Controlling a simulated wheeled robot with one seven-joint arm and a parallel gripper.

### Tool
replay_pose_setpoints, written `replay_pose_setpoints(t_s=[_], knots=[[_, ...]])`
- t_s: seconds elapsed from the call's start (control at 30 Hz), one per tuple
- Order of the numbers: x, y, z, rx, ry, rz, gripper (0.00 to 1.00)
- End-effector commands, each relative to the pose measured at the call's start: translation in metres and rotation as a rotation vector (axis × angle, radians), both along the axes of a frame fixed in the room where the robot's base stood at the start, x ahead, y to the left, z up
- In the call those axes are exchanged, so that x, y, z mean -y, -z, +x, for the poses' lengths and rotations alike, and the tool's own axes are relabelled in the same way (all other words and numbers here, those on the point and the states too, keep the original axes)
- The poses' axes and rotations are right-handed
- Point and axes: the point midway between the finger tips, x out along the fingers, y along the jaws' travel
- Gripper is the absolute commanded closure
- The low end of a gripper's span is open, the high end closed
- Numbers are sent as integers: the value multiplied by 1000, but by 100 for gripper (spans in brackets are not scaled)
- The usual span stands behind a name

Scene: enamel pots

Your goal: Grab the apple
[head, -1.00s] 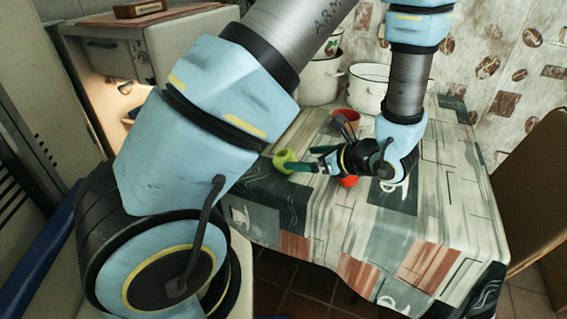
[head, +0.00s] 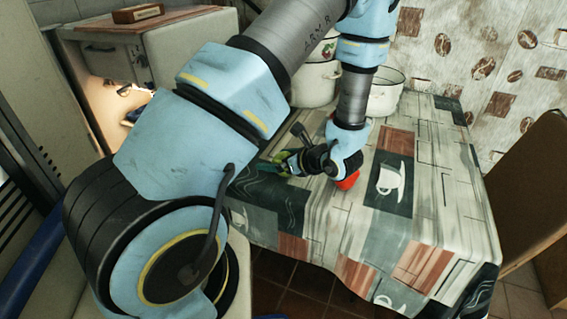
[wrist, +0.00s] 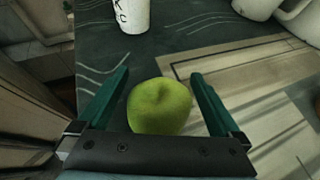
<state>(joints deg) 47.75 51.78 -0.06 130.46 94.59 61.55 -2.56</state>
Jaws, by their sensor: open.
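The green apple (wrist: 160,106) lies on the patterned tablecloth in the wrist view, between the two dark green fingers of my gripper (wrist: 160,74). The fingers are open, with a gap showing on each side of the apple, wider on the right. In the head view my gripper (head: 268,164) is low over the left part of the table, pointing left. There the apple is mostly hidden behind the gripper; only a little green shows.
A red object (head: 348,180) stands on the table (head: 420,200) just right of my gripper. White pots (head: 384,92) stand at the back. A white lettered cup (wrist: 130,14) is beyond the fingertips. The table's right side is clear.

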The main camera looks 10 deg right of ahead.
Motion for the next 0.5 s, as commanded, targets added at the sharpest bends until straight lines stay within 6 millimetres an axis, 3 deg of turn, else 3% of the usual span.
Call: replay_pose_setpoints(t_s=[0.07, 0.5], knots=[[0, 0, 0, 0, 0, 0, 0], [0, 0, 0, 0, 0, 0, 50]])
